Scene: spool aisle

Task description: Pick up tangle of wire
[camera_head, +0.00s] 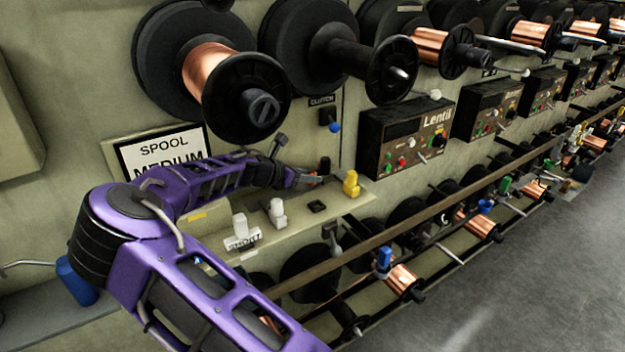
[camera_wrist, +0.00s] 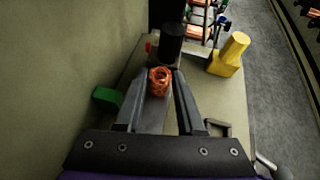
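The tangle of wire is a small copper-orange bundle (camera_wrist: 160,80). In the wrist view it sits between the tips of my gripper (camera_wrist: 161,78), above or on the ledge. The two fingers stand apart, one on each side of it, with what looks like a narrow gap. Contact with the ledge is hidden. In the head view my gripper (camera_head: 312,178) is low over the ledge, and the tangle is too small and covered to make out clearly.
A black cylinder (camera_wrist: 172,43) stands just beyond the tangle. A yellow fitting (camera_wrist: 231,55) is to the right and a green block (camera_wrist: 107,98) to the left. The ledge (camera_head: 300,220) also carries white fittings (camera_head: 277,212). Large spools (camera_head: 215,75) hang above.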

